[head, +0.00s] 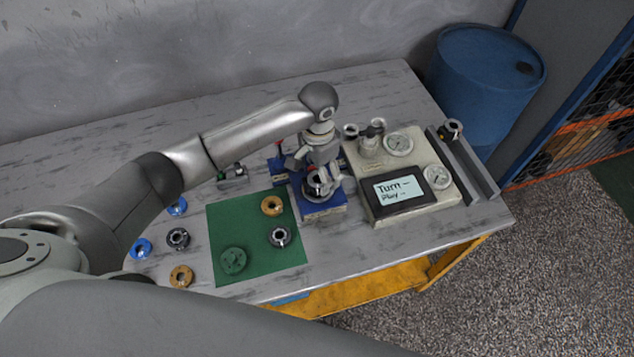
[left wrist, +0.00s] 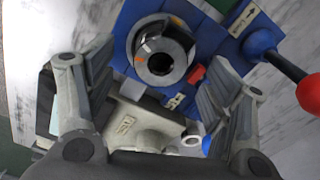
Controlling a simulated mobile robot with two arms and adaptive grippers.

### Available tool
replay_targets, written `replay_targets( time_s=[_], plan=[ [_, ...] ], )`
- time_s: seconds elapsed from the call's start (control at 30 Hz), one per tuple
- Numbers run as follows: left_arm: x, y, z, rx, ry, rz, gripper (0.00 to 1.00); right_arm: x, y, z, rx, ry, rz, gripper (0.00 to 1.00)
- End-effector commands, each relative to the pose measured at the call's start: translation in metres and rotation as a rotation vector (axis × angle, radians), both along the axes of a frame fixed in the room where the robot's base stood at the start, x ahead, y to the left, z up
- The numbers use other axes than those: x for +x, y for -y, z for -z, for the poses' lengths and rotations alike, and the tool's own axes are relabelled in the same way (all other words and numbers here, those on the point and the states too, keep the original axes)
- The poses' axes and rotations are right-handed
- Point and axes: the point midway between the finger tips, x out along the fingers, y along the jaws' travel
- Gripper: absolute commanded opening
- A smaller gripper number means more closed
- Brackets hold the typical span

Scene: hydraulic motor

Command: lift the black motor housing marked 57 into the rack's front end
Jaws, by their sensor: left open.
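A dark ringed motor housing (head: 315,188) sits in the blue fixture (head: 322,210) on the bench. In the left wrist view the same housing (left wrist: 160,62) shows from above, with a round bore and orange marks; I cannot read a 57 on it. My left gripper (head: 325,182) is over the fixture, pointing down and partly hiding the housing. In the left wrist view its open fingers (left wrist: 158,105) stand apart, with the housing just beyond them and nothing gripped. The grey rack (head: 470,172) lies at the bench's right end and bears a dark housing (head: 450,129) at its far end. My right gripper is out of view.
A green mat (head: 222,213) holds an orange ring, a dark housing (head: 279,236) and a green part. More rings lie left of it. A beige gauge panel (head: 420,200) stands between fixture and rack. A red-knobbed lever (left wrist: 310,92) is beside the fixture.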

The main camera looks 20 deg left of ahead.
Motion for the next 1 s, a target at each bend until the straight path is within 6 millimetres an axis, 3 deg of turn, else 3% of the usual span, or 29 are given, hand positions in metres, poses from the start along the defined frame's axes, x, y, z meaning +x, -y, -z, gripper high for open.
replay_targets(
  time_s=[0.3,0.57,1.0],
  plan=[
    [0.001,-0.002,0.040,0.002,-0.002,0.000,0.75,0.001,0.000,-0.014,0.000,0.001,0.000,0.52],
    [0.001,-0.002,0.044,0.000,0.000,0.001,0.75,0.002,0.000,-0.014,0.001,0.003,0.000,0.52],
    [0.001,-0.002,0.044,0.001,0.000,0.001,0.21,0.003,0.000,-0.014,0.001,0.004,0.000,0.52]
  ],
)
